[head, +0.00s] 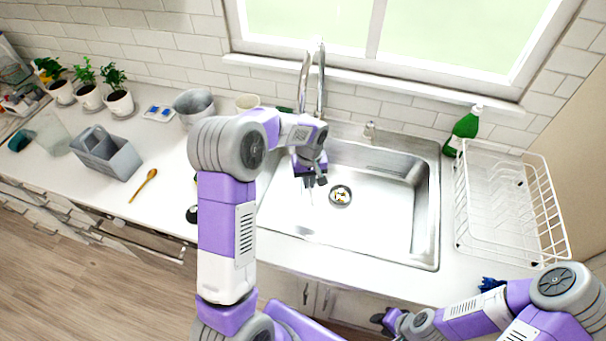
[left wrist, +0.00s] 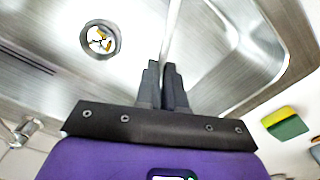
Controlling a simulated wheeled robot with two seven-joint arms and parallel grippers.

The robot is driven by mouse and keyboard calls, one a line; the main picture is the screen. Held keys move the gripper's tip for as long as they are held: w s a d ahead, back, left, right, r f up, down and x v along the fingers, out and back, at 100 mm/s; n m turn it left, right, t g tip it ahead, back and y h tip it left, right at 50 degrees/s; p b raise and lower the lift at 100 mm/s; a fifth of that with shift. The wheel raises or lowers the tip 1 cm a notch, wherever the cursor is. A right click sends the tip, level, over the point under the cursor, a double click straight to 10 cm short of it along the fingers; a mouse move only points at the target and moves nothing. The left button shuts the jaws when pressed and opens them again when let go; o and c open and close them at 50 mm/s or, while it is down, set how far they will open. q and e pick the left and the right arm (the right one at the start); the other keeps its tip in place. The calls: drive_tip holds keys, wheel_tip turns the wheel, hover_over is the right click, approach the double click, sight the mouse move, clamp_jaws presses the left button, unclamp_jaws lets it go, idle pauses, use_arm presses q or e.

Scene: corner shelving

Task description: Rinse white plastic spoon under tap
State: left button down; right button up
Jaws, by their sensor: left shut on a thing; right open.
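My left gripper (head: 309,181) is over the left part of the steel sink (head: 393,232), its fingers pointing down. Its fingertips (left wrist: 162,80) are close together in the left wrist view. A thin pale strip (left wrist: 170,34) runs out from between them there, consistent with the white plastic spoon's handle. In the head view a faint white sliver (head: 308,198) shows just below the fingers; the spoon's bowl cannot be made out. The chrome tap (head: 321,80) stands behind the sink, partly hidden by my left arm. My right gripper (head: 384,320) is low in front of the counter, away from the sink.
The drain (head: 340,195) holds yellowish bits. A white dish rack (head: 508,200) and green bottle (head: 465,130) stand right of the sink. A wooden spoon (head: 143,185), grey caddy (head: 105,153) and potted plants (head: 118,100) are on the left counter. A yellow-green sponge (left wrist: 286,123) lies beside the sink.

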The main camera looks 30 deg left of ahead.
sight(311, 196)
use_arm(q)
drive_tip(key=s+d, duration=0.1)
drive_tip(key=s+d+b, duration=0.1)
drive_tip(key=s, duration=0.1)
drive_tip(key=s+d, duration=0.1)
drive_tip(key=shift+s, duration=0.2)
drive_tip(key=shift+r, duration=0.1)
idle(1.3)
drive_tip(key=shift+s+d+r, duration=0.1)
drive_tip(key=shift+s+r, duration=0.05)
drive_tip(key=shift+r, duration=0.05)
drive_tip(key=shift+s+d+r+p, duration=0.4)
drive_tip(key=shift+s+d+r, duration=0.2)
drive_tip(key=shift+s+r, duration=0.3)
drive_tip(key=shift+s+d+r+p, duration=0.35)
drive_tip(key=shift+s+d+r, duration=0.25)
drive_tip(key=shift+s+r, duration=0.3)
drive_tip(key=shift+s+f, duration=0.1)
